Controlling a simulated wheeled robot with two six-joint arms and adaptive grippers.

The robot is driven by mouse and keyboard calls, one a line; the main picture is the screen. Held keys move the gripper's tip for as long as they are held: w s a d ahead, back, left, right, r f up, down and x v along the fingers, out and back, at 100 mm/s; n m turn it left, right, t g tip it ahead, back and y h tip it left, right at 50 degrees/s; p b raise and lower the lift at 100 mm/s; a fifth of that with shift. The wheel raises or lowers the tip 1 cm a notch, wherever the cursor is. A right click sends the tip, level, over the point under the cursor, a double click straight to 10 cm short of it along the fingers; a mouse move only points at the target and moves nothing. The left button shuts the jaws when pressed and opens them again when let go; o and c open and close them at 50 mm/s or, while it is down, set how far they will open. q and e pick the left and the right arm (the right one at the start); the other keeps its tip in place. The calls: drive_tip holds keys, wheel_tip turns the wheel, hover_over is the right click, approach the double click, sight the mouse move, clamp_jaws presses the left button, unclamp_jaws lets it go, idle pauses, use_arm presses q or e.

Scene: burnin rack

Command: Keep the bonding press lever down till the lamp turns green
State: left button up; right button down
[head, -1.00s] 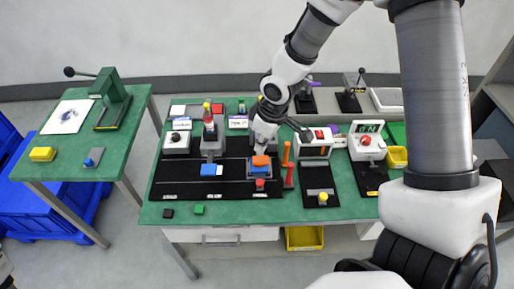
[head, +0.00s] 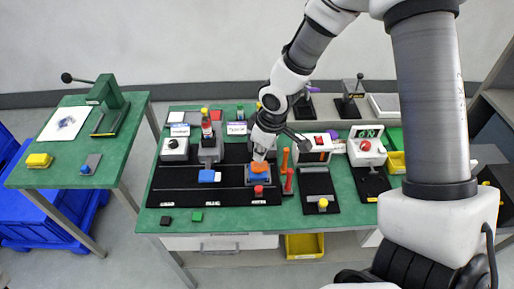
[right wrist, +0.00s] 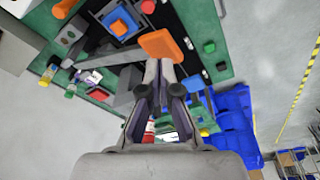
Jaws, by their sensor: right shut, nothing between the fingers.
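My right gripper (head: 261,154) is shut and empty, its fingertips at an orange pad (head: 260,168) on the right station of the long black base. The same pad shows just beyond the fingertips (right wrist: 161,72) in the right wrist view, as an orange paddle (right wrist: 162,43). Whether the fingertips touch it I cannot tell. A blue part (head: 258,179) shows under the pad. A red knob or lamp (head: 258,189) sits in front of it. I cannot make out which light is the press lamp, and none beside the pad shows clearly green. My left gripper is out of view.
Close right of the pad stand orange and red upright handles (head: 289,181). A tower with a red top (head: 207,128) and a blue block (head: 207,176) stand to the left. The green bench front (head: 230,225) is mostly clear.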

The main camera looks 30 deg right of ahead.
sight(261, 167)
drive_tip(key=shift+f, duration=0.2)
idle(0.4)
drive_tip(key=shift+f+b, duration=0.9)
drive_tip(key=shift+b, duration=0.15)
drive_tip(key=shift+r, duration=0.1)
drive_tip(key=shift+s+a+f+b, duration=0.1)
drive_tip(key=shift+s+f+b, duration=0.1)
drive_tip(key=shift+f+b, duration=0.45)
drive_tip(key=shift+s+a+f+b, duration=0.15)
drive_tip(key=shift+f+b, duration=0.35)
drive_tip(key=shift+b, duration=0.2)
drive_tip(key=shift+s+a+f+b, duration=0.1)
drive_tip(key=shift+s+f+b, duration=0.1)
drive_tip(key=shift+f+b, duration=0.45)
drive_tip(key=shift+r, duration=0.1)
drive_tip(key=shift+s+a+f+b, duration=0.1)
drive_tip(key=shift+s+f+b, duration=0.1)
drive_tip(key=shift+f+b, duration=0.8)
drive_tip(key=shift+s+a+f+b, duration=0.1)
drive_tip(key=shift+s+f+b, duration=0.05)
drive_tip(key=shift+f+b, duration=0.8)
drive_tip(key=shift+r, duration=0.15)
